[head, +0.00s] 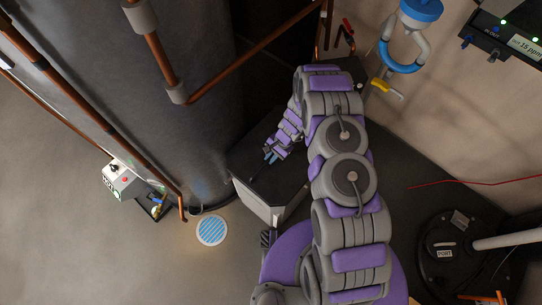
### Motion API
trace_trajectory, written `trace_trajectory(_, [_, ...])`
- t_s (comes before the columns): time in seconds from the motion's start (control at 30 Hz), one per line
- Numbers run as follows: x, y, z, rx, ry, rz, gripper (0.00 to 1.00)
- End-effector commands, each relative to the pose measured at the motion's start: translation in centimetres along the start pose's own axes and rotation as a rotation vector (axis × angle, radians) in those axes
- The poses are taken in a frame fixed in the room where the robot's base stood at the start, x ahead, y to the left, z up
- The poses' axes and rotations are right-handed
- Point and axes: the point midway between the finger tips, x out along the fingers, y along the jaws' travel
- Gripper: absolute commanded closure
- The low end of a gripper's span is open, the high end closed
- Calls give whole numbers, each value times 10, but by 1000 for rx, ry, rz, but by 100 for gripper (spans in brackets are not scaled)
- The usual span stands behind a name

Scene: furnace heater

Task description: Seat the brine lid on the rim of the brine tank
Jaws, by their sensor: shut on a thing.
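A dark, flat brine lid (262,178) lies over the top of a pale grey box-shaped tank, which I take as the brine tank (270,211). My gripper (269,157), with blue fingertips, reaches down from the upper right onto the lid's top. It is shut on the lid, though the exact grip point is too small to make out. The lid covers the tank's opening from this view. The right part of the lid and tank is hidden behind my arm. I cannot tell whether the lid touches the rim all round or sits slightly above it.
A large grey cylinder (165,95) with copper pipes (255,50) stands close left of the tank. A striped round disc (211,230) and a small control box (122,180) are at lower left. A blue-topped fitting (421,10) and a wall run along the right.

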Motion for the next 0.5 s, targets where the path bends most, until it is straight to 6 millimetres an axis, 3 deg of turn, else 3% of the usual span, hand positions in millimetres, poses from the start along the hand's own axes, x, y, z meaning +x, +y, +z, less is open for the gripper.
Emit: trace_trajectory(0.5, [10, 2, -5, 0, 1, -1, 100])
